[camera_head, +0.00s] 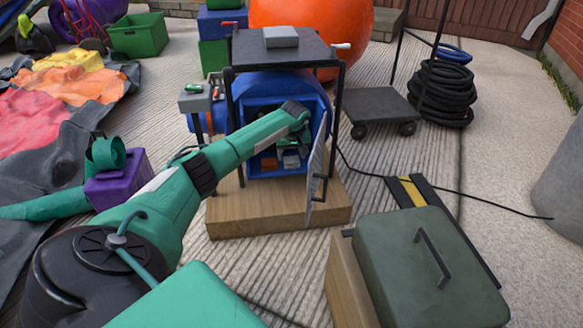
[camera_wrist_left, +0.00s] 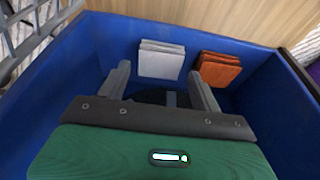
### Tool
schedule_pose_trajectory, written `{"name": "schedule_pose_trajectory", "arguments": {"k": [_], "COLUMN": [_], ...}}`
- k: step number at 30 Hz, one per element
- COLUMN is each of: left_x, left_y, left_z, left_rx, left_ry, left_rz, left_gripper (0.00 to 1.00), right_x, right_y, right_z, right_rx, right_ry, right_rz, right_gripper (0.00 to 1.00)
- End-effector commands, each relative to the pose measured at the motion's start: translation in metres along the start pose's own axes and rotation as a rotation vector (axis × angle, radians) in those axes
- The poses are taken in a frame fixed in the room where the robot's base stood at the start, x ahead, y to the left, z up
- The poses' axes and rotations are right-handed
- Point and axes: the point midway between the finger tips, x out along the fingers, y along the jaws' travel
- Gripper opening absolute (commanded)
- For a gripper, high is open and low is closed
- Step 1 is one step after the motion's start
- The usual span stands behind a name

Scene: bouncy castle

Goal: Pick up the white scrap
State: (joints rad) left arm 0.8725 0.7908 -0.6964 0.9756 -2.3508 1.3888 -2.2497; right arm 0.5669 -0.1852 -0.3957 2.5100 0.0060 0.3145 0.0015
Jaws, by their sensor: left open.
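The white scrap (camera_wrist_left: 161,60) is a small stack of pale flat pieces inside the blue box-shaped housing, in the left wrist view. An orange-brown scrap (camera_wrist_left: 217,68) lies beside it on the right. My left gripper (camera_wrist_left: 160,80) is open, with one finger to each side of the white scrap's width; I cannot tell how far the tips are from it. Nothing shows held. In the head view my left arm reaches into the blue housing (camera_head: 222,104), and its wrist partly hides the inside. My right gripper is not in view.
The housing's blue walls enclose the gripper. A dark frame surrounds the housing, and a hinged grey door (camera_head: 317,180) stands open on the right. A wooden base (camera_head: 280,222) is below. A green case (camera_head: 425,270) stands at front right.

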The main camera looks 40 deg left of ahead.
Motion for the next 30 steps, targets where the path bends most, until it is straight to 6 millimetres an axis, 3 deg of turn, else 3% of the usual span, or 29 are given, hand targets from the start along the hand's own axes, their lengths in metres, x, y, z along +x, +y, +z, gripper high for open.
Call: {"name": "schedule_pose_trajectory", "arguments": {"k": [1, 4, 13, 18, 30], "left_x": [0.013, 0.022, 0.023, 0.023, 0.021], "left_y": [0.001, 0.001, 0.001, 0.000, 0.000], "left_z": [0.003, 0.002, 0.000, 0.000, 0.000], "left_rx": [-0.001, 0.000, 0.000, 0.000, 0.000], "left_ry": [-0.001, -0.001, 0.001, 0.000, 0.000], "left_rz": [0.000, 0.001, 0.001, 0.001, 0.001], "left_gripper": [0.65, 0.65, 0.65, 0.34, 0.32], "right_x": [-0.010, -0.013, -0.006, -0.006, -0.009], "right_y": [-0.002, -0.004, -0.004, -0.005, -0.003], "right_z": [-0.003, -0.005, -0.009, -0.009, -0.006], "right_rx": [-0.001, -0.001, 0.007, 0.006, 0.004], "right_ry": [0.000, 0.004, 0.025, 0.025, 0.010], "right_rz": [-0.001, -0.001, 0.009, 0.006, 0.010], "right_gripper": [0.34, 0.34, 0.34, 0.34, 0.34]}}
